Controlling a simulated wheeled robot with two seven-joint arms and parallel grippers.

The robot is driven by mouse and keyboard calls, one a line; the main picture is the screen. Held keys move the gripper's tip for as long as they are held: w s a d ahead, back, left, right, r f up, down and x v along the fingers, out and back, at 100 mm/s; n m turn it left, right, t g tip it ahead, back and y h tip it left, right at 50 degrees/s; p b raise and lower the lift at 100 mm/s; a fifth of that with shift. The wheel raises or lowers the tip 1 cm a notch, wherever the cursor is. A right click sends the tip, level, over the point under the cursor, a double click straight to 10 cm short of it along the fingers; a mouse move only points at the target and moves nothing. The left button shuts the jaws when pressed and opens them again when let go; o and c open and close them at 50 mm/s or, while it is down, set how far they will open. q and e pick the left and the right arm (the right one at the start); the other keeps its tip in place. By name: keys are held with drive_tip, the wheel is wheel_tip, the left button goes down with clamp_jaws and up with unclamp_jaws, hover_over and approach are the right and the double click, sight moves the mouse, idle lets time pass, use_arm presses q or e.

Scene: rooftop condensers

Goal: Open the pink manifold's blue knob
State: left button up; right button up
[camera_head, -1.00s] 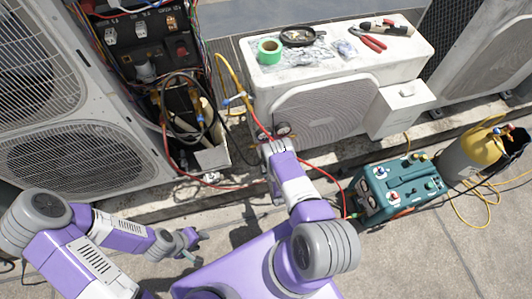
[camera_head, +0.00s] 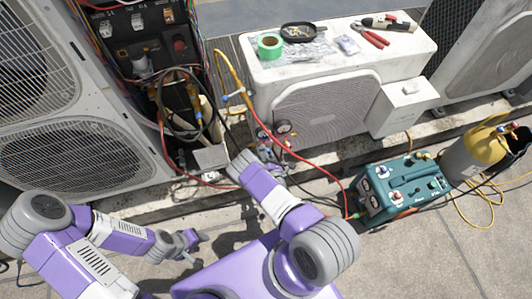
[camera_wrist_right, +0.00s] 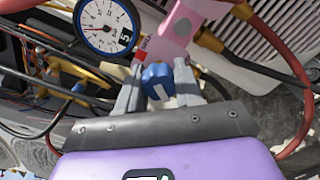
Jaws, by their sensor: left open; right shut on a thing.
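The pink manifold (camera_wrist_right: 178,28) fills the top of the right wrist view, with a white dial gauge (camera_wrist_right: 106,24) at its left. Its blue knob (camera_wrist_right: 157,78) sits between the fingers of my right gripper (camera_wrist_right: 158,88), which is shut on it. In the head view the gauges (camera_head: 283,127) show in front of the white condenser, and my right wrist hides part of the manifold. My left gripper (camera_head: 195,240) is open and empty, low over the ground at the lower left, well away from the manifold.
A red hose (camera_head: 325,167) runs from the manifold to a teal machine (camera_head: 405,190) at the right. A yellow hose (camera_head: 226,72) hangs near the open electrical box (camera_head: 145,40). The white condenser (camera_head: 260,95) carries green tape (camera_head: 270,45) and tools. Bare concrete lies in front.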

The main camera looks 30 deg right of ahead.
drive_tip(key=n, duration=0.2)
drive_tip(key=shift+a+f+n, duration=0.15)
drive_tip(key=shift+n, duration=1.85)
drive_tip(key=shift+s+f, duration=0.1)
drive_tip(key=o, duration=1)
drive_tip(key=v, duration=0.7)
drive_tip(key=shift+s+p, duration=0.25)
drive_tip(key=shift+p, duration=0.05)
